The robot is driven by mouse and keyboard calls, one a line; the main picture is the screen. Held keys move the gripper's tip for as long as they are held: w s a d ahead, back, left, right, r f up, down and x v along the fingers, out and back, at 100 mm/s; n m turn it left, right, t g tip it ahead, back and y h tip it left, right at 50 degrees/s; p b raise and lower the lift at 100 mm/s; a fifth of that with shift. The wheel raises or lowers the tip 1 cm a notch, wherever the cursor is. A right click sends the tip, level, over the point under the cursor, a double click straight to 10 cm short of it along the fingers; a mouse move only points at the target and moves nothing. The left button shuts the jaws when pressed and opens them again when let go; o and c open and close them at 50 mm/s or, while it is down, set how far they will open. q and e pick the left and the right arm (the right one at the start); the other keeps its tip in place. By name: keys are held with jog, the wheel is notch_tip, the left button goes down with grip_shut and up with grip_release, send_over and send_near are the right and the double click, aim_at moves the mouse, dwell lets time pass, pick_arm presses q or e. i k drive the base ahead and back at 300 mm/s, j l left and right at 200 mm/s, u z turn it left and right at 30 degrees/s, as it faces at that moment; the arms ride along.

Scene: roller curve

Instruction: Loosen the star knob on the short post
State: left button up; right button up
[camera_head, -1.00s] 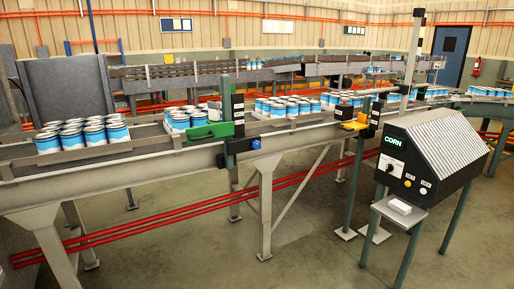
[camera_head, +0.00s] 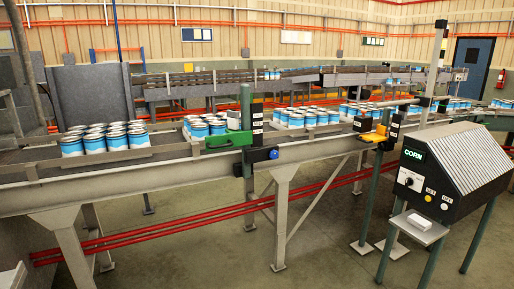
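A short green post (camera_head: 246,103) stands at the near side of the conveyor, left of the picture's middle. A black block and a green bracket (camera_head: 229,141) are fixed on it. A small blue knob (camera_head: 273,154) sticks out to the right at the bracket's height; it is too small to tell if it is star-shaped. A second post (camera_head: 376,175) further right carries a yellow part (camera_head: 374,135) and black blocks. Neither of my grippers shows in the head view.
The conveyor (camera_head: 190,165) carries several groups of blue and white cans (camera_head: 104,140). A black control box marked CORN (camera_head: 438,180) stands on legs at the right. Red pipes (camera_head: 180,223) run low beneath the conveyor. The floor in front is clear.

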aim_at(274, 154)
jog(key=i+l+u, duration=0.1)
jog(key=i+l, duration=0.35)
jog(key=i+l+u, duration=0.1)
jog(key=i+l, duration=0.35)
jog(key=l, duration=0.15)
jog(key=i+l+u, duration=0.1)
jog(key=i+l, duration=0.3)
jog(key=l, duration=0.15)
